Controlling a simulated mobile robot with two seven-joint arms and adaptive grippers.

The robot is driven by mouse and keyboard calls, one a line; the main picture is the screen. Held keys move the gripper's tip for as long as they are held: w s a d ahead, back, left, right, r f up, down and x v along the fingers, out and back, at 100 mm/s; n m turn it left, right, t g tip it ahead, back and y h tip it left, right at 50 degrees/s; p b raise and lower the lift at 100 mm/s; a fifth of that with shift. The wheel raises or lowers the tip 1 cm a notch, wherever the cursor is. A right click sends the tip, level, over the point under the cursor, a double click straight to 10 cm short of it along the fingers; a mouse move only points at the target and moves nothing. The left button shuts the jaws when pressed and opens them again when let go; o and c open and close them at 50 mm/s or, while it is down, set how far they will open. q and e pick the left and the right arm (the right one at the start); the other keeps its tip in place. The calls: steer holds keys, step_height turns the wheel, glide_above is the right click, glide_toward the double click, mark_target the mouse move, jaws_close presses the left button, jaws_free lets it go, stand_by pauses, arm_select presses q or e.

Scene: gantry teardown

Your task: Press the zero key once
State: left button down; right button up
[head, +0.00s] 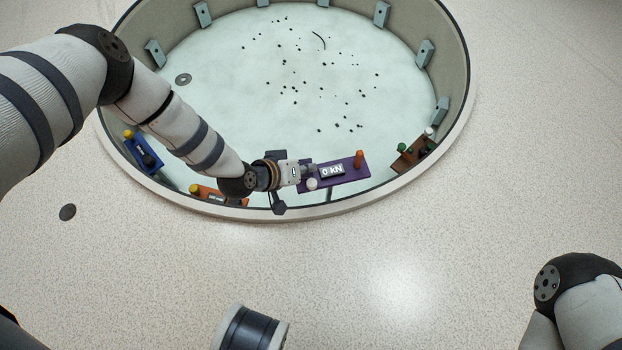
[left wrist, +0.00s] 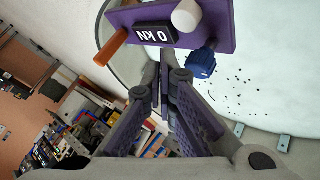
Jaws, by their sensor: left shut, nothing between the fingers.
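A purple panel (head: 347,177) stands at the near rim of the round pit, and it also shows in the left wrist view (left wrist: 222,22). Its display (head: 332,171) reads 0 kN. A white round key (head: 312,184) sits beside the display, and shows in the left wrist view (left wrist: 187,16) as a short cylinder without a readable label. A blue knob (left wrist: 201,63) and an orange handle (head: 358,159) are on the same panel. My left gripper (head: 309,169) is shut and empty, its tips close to the panel by the display; contact cannot be told. My right gripper is out of view.
The pit's pale rim (head: 350,211) curves around. Other small panels stand along it: blue (head: 146,158), orange (head: 213,194) and brown (head: 409,154). Dark specks dot the pit floor (head: 230,90). The speckled floor (head: 400,270) in front is mostly clear.

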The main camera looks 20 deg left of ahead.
mark_target(308, 180)
arm_select(q)
steer(key=shift+r+p, duration=0.85)
steer(key=shift+r, duration=0.7)
steer(key=shift+d+f, duration=0.1)
